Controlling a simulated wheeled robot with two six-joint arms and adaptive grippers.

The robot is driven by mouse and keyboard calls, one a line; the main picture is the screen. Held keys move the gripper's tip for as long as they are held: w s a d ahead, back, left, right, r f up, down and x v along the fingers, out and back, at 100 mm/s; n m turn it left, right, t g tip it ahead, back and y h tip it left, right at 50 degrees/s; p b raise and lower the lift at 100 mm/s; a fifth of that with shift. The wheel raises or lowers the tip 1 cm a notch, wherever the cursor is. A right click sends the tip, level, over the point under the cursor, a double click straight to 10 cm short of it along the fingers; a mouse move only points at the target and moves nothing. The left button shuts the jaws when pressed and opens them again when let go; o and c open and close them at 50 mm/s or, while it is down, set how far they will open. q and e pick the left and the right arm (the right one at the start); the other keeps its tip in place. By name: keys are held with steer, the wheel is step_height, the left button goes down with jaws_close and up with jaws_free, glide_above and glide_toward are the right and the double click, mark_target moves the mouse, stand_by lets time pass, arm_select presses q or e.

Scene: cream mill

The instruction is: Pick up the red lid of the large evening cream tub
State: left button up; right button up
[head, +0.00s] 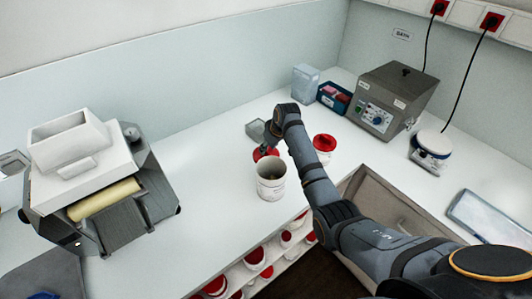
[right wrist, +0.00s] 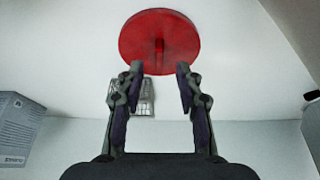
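A red round lid (head: 260,155) lies on the white worktop just behind an open white tub (head: 271,190) with a printed label; my gripper partly hides the lid in the head view. In the right wrist view the red lid (right wrist: 150,38) shows as a full disc with a raised grip bar across its middle. My right gripper (right wrist: 158,72) is open, its two fingertips apart at the lid's near edge, with the bar in line with the gap. I see no finger touching the bar. The right gripper (head: 268,143) points down at the lid in the head view. My left gripper is not in view.
A second tub with a red lid (head: 324,142) stands to the right, close to my right arm. A small grey box (head: 255,130) lies behind the lid. A grey bath unit (head: 394,98) is at the back right; a roller mill (head: 95,180) stands left. Worktop between is clear.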

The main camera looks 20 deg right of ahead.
mark_target(266, 154)
steer(key=shift+x, duration=1.35)
steer(key=shift+d, duration=0.1)
jaws_close()
